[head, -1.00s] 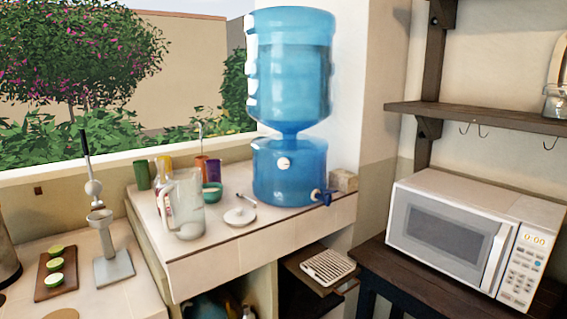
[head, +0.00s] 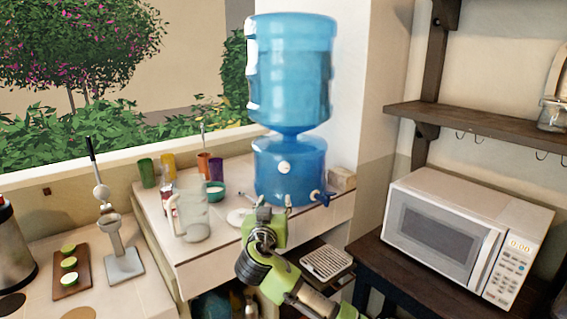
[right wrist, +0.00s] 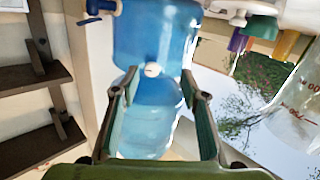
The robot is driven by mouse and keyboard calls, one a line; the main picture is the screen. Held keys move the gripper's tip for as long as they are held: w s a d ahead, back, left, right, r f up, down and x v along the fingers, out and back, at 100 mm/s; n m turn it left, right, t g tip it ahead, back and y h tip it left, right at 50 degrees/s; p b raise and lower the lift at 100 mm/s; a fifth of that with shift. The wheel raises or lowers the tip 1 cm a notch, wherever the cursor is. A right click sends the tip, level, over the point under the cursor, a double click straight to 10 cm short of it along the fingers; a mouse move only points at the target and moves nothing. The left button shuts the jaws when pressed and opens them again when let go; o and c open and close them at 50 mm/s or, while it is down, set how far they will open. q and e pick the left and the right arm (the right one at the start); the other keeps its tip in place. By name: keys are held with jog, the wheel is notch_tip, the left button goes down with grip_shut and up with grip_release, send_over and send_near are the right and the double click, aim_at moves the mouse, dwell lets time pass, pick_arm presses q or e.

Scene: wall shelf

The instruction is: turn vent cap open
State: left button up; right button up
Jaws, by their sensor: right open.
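The vent cap (head: 285,167) is a small round white cap on the front of the blue dispenser base (head: 273,185). It also shows in the right wrist view (right wrist: 152,70), where the picture is upside down and the cap appears between my fingertips. My right gripper (head: 276,205) is open and empty, in front of the base and below the cap in the head view. Its two fingers (right wrist: 158,76) stand wide apart in the wrist view. It appears apart from the cap, but the exact distance is hard to tell. My left gripper is not in view.
A blue tap (head: 322,197) juts out right of the cap. A glass pitcher (head: 193,217), a white lid (head: 240,217) and several coloured cups stand left on the tiled counter (head: 222,262). A microwave (head: 465,235) stands at right.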

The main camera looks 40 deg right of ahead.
aim_at(284, 167)
notch_tip(284, 167, up, 5)
jog(key=m+h, duration=0.1)
jog(key=p+x, duration=0.2)
jog(key=x, duration=0.3)
jog(key=p+x, duration=0.2)
jog(key=x, duration=0.4)
jog(key=shift+d+f+p, duration=0.15)
jog(key=shift+d+p, duration=0.15)
jog(key=shift+d, duration=0.2)
jog(key=shift+x, duration=0.95)
jog(key=shift+f, duration=0.15)
jog(key=c, duration=1.1)
